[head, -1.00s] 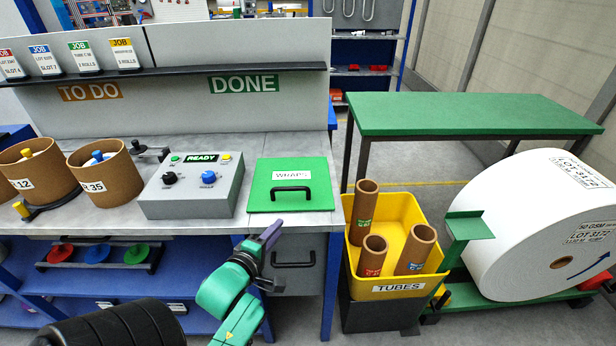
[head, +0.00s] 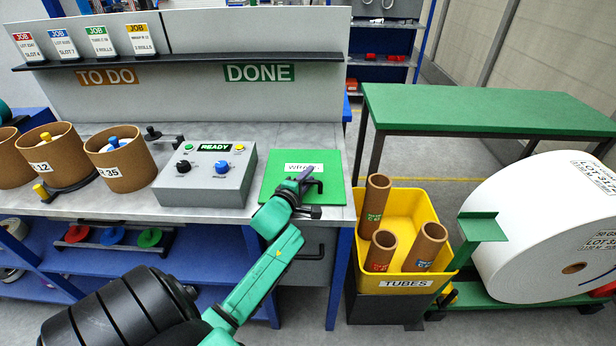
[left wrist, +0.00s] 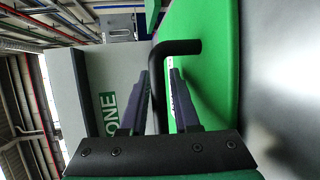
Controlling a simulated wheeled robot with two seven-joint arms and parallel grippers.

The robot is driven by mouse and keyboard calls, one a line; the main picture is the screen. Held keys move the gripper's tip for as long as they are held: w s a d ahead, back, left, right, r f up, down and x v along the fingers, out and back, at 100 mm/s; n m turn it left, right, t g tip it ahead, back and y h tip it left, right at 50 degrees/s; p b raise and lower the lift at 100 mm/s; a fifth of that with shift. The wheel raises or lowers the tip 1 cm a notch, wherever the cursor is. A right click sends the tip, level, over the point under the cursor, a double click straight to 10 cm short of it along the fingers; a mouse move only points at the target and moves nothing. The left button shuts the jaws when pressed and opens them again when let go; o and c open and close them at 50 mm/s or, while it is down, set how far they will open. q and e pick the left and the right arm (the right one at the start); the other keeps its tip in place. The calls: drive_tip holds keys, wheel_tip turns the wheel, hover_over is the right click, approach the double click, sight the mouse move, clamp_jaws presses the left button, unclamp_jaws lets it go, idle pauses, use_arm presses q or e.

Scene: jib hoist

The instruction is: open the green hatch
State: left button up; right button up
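The green hatch (head: 334,168) with its white label lies flat and closed in the bench top, right of the control box. My left gripper (head: 307,177) is over the hatch at its black handle and partly hides the label and handle. In the left wrist view the gripper (left wrist: 160,75) has its two fingers apart. The black handle (left wrist: 183,47) shows between and beyond the fingertips, standing off the green hatch (left wrist: 215,75). I cannot tell whether a finger touches the handle. My right gripper is not in view.
A grey control box (head: 207,177) stands just left of the hatch, with cardboard pots (head: 122,165) further left. A yellow tube bin (head: 440,243) stands right of the bench. A shelf (head: 190,58) runs behind. The bench between hatch and back panel is clear.

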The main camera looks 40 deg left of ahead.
use_arm(q)
drive_tip(key=shift+s, duration=0.1)
clamp_jaws()
idle(1.2)
